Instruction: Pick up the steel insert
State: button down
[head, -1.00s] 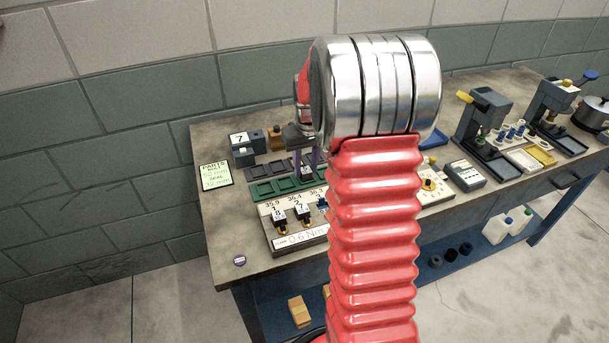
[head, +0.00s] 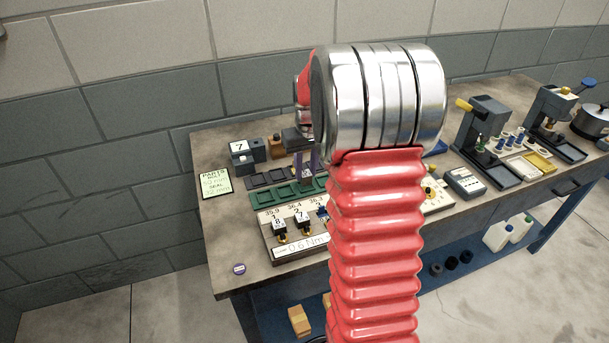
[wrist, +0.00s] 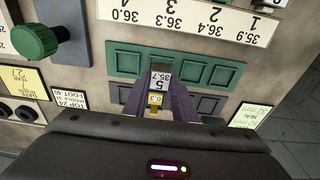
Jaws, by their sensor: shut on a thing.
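My gripper (wrist: 160,95) is shut on a small block, which I take to be the steel insert (wrist: 159,83). It has a white label with a 5 and 35.7, and a small yellow tag shows beneath it. Both fingers flank it in the wrist view. In the head view my gripper (head: 305,168) points down over the green tray (head: 268,198), partly hidden by my arm. The held block shows only small there. I cannot tell whether it touches the tray.
The green tray and a dark tray (wrist: 207,105) have square pockets. A rack with labelled pieces (head: 278,226) stands in front. A green knob (wrist: 33,41) is at upper left in the wrist view. Presses (head: 488,130) stand at right. The bench's left front corner is mostly clear.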

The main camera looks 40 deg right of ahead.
aim_at(306, 173)
notch_tip(306, 173, up, 8)
jog(key=shift+f, duration=0.1)
jog(key=shift+s, duration=0.1)
dwell(0.7)
